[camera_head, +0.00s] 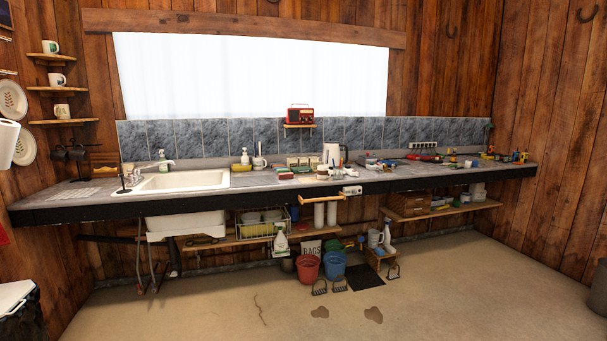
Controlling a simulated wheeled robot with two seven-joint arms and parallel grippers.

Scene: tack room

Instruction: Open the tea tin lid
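I cannot tell which item is the tea tin; at this distance the small things on the counter (225,192) are too small to make out. Several small containers (300,161) stand against the tiles left of a white kettle (331,154). Small red and green items (285,172) lie in front of them. No lid can be told apart. Neither of my grippers is in view.
The long counter has a white sink (185,181) at left and scattered tools (430,158) at right. Below are a red bucket (307,267), a blue bucket (332,266) and a dark mat (365,276). The concrete floor (200,305) in front is mostly clear.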

